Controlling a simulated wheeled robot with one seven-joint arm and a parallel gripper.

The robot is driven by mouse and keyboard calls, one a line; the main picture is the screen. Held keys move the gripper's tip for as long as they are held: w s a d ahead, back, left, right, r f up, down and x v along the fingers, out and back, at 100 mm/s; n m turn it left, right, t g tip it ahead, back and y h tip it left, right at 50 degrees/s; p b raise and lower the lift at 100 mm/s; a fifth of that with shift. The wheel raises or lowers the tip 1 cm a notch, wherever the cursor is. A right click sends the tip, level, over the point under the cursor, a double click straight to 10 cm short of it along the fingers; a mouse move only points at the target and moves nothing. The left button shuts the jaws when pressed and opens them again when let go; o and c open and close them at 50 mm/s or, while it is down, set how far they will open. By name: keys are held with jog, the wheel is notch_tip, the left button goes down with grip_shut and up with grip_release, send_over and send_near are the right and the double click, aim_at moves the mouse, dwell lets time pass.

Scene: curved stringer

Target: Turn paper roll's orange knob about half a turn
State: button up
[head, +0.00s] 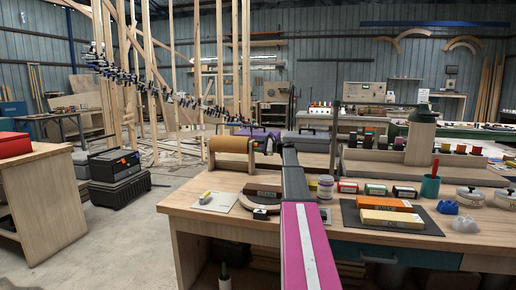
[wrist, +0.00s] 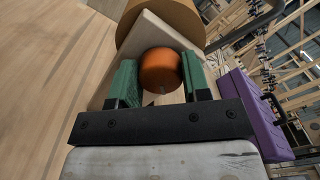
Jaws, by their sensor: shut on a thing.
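The paper roll (head: 231,145) is a brown roll on a pale wooden stand at the back left of the workbench in the head view. In the wrist view the brown roll (wrist: 160,20) is at the top, behind the pale end board (wrist: 150,35) of its stand. The round orange knob (wrist: 160,72) sits in front of this board. My gripper (wrist: 160,64) has its two green fingers on either side of the knob and is shut on it. A small dark mark shows low on the knob.
A purple case (wrist: 245,115) lies right of my gripper in the wrist view. On the workbench (head: 190,200), a white sheet (head: 221,203) with a small yellowish thing lies before the roll. Jars and small boxes stand right of my arm, near a dark mat (head: 350,213).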

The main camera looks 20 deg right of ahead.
jog(key=m, duration=0.9)
jog(key=shift+w+d, duration=0.1)
jog(key=shift+d, duration=0.05)
jog(key=shift+m, duration=0.4)
jog(key=o, duration=0.9)
jog(key=v, duration=1)
jog(key=shift+s+d, duration=0.3)
